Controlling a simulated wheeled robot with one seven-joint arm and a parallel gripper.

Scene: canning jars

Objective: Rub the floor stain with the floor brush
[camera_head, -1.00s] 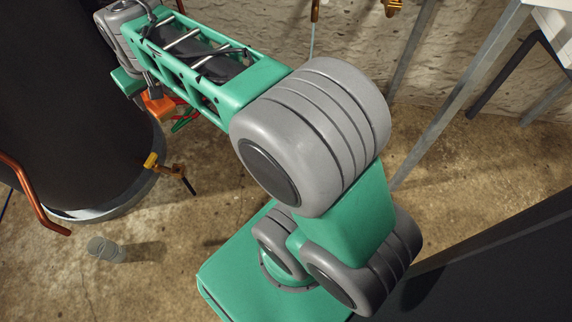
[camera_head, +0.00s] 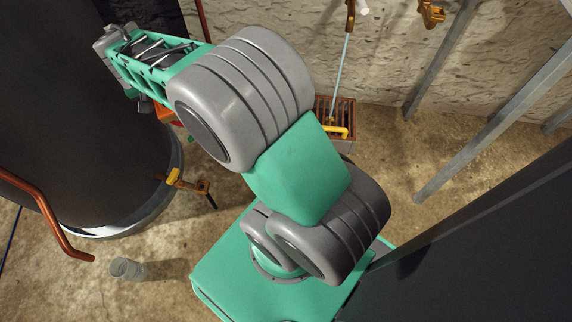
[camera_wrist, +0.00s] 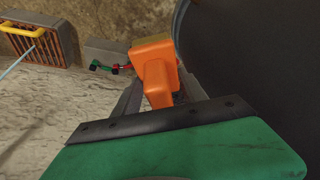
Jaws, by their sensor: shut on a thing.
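An orange block-shaped thing, which I take to be the floor brush (camera_wrist: 153,62), is held between the grey fingers of my gripper (camera_wrist: 158,92) in the wrist view. My gripper is shut on it. Its bristles do not show. In the head view a small orange part of it (camera_head: 163,113) shows below my forearm, against the dark tank; my gripper is mostly hidden there.
A large dark tank (camera_head: 75,130) with copper pipe and a brass valve (camera_head: 185,183) stands at left. A brick-coloured grate (camera_head: 346,108) with a yellow handle is by the stone wall. Metal posts (camera_head: 500,130) stand at right.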

